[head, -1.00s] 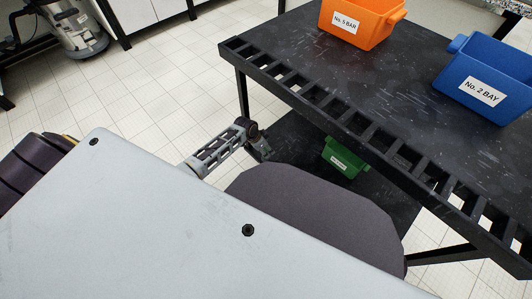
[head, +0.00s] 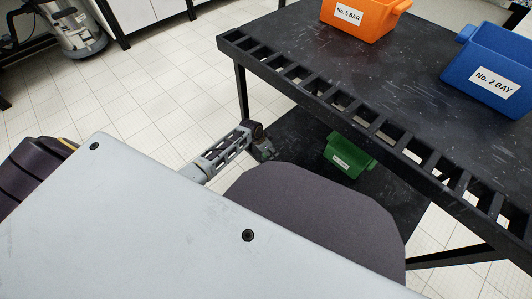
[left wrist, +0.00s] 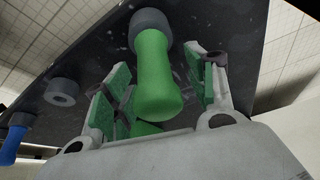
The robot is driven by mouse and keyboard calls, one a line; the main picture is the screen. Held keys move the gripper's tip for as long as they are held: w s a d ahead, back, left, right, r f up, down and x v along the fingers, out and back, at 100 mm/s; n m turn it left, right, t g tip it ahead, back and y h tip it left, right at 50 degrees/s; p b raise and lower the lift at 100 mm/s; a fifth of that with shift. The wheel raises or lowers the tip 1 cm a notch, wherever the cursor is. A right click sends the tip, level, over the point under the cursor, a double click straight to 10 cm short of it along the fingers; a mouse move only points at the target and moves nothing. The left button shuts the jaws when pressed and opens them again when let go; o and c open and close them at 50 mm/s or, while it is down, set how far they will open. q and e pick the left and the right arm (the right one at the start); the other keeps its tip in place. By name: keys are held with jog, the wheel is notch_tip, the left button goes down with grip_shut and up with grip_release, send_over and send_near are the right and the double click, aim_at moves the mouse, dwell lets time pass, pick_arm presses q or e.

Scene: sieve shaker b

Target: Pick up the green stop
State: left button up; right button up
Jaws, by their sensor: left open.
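The green stop (left wrist: 158,78), a green rounded grip with a dark grey round end, shows in the left wrist view. It lies between the two fingers of my left gripper (left wrist: 158,62), which is open, with green pads. I see gaps on both sides of the stop and cannot tell whether a pad touches it. In the head view my left gripper (head: 263,147) is small and partly hidden, beside the dark table's lower level. The green stop cannot be made out there. My right gripper is not in view.
A blue stop (left wrist: 10,145) and a grey round piece (left wrist: 62,92) sit to the left in the wrist view. The black table (head: 350,70) with a slotted edge carries an orange bin (head: 362,20) and a blue bin (head: 490,75). A green bin (head: 346,157) stands on its lower shelf.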

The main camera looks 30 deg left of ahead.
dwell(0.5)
pick_arm(q)
jog(key=c, duration=1.1)
jog(key=shift+c, duration=0.2)
jog(key=shift+r+p, duration=0.65)
jog(key=shift+r, duration=0.35)
notch_tip(320, 180, up, 8)
jog(key=p, duration=0.4)
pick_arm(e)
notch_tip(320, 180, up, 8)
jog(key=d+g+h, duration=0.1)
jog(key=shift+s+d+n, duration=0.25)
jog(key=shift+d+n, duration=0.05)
